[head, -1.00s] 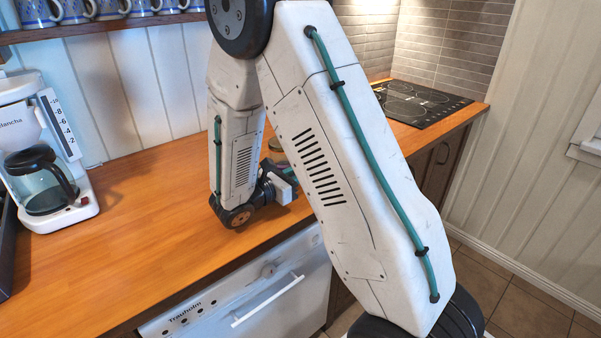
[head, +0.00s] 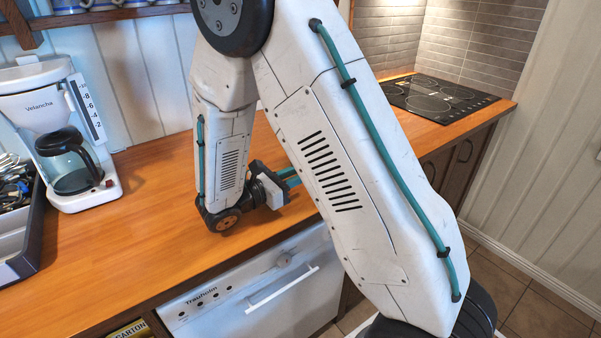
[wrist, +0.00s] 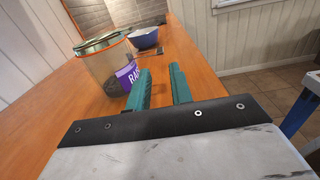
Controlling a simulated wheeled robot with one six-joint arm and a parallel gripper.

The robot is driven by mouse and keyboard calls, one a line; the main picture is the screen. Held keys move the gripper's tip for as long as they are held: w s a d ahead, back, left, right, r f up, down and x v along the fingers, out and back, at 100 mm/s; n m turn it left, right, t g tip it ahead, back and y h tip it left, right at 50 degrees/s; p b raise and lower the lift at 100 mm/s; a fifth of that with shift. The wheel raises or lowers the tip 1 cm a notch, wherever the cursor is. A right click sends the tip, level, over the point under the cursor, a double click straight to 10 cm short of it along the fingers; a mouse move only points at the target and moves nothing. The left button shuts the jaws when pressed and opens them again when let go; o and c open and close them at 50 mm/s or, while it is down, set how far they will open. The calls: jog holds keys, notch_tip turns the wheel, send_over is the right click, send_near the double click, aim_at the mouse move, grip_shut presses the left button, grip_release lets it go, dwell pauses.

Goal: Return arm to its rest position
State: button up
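My gripper (head: 291,177) hangs low over the wooden counter, behind my bent arm in the head view. In the wrist view, its two teal fingers (wrist: 160,72) stand apart with an empty gap between them. The utensil tray (head: 27,254) is a dark-sided tray with grey compartments at the left edge of the head view, partly cut off. A pile of metal and dark utensils (head: 14,184) lies in its far part.
A white coffee maker (head: 38,107) stands beside the tray. In the wrist view, a clear orange-rimmed container (wrist: 103,66) with a purple label stands just left of the fingers, with a blue bowl (wrist: 146,40) beyond. A black cooktop (head: 437,99) is at the back right.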

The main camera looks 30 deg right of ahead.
dwell(0.3)
jog(key=s+d+r+m+g+y, duration=0.1)
jog(key=s+r+m+g+y, duration=0.25)
jog(key=s+m, duration=0.35)
jog(key=s+r+m+g+y, duration=0.2)
jog(key=s+r+m+y, duration=0.25)
jog(key=s, duration=0.35)
jog(key=s+a+r+m+t+y, duration=0.5)
jog(key=s+a+m+t+y, duration=0.1)
jog(key=s+a+y, duration=0.3)
jog(key=shift+s+a+m+y, duration=0.15)
jog(key=shift+s+m+y, duration=0.25)
jog(key=shift+m+y, duration=0.1)
